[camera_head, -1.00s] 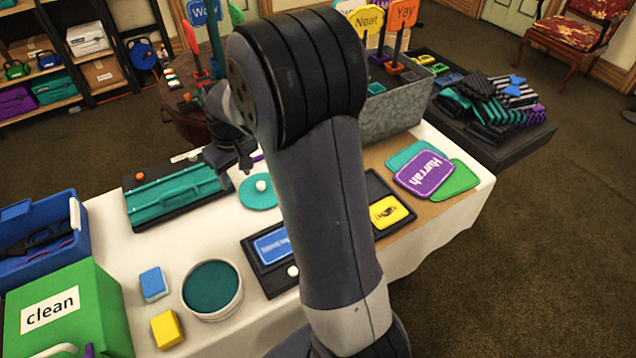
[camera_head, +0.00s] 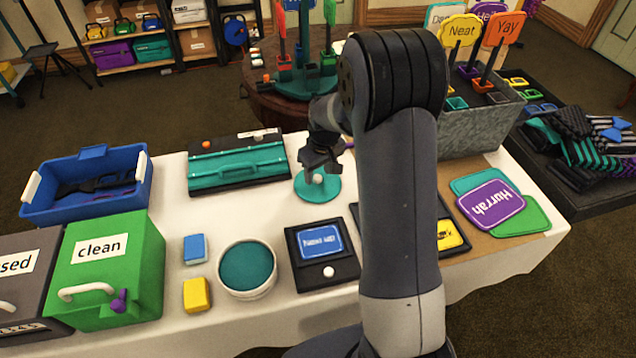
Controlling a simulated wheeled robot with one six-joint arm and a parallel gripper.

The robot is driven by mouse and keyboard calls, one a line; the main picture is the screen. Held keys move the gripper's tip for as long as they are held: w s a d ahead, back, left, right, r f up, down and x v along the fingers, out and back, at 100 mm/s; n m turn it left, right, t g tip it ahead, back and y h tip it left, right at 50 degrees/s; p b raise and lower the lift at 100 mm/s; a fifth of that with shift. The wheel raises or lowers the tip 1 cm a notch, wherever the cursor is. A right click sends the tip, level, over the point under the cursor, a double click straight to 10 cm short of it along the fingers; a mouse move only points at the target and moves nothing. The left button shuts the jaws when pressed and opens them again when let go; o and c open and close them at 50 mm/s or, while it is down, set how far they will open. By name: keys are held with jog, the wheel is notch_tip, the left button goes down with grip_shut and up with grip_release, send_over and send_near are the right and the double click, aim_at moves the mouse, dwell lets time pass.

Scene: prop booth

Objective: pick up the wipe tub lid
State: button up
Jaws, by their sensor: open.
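The wipe tub lid (camera_head: 309,194) is a flat teal disc with a small white knob, lying on the white-clothed table just right of a dark tray. My gripper (camera_head: 320,168) is open and points down at the lid. In this view it overlaps the lid's far edge, close to the knob; whether it touches cannot be told. The round white tub (camera_head: 247,293) with a teal top surface stands nearer, to the lower left of the lid.
A dark tray with a teal holder (camera_head: 237,162) lies left of the lid. A black board with a blue card (camera_head: 320,241) is in front of it. Blue and yellow blocks (camera_head: 195,294), a green "clean" box (camera_head: 107,272) and a blue bin (camera_head: 92,204) stand at left.

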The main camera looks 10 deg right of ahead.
jog(key=shift+w+f, duration=0.1)
jog(key=shift+f, duration=0.75)
jog(key=shift+c, duration=0.3)
grip_shut()
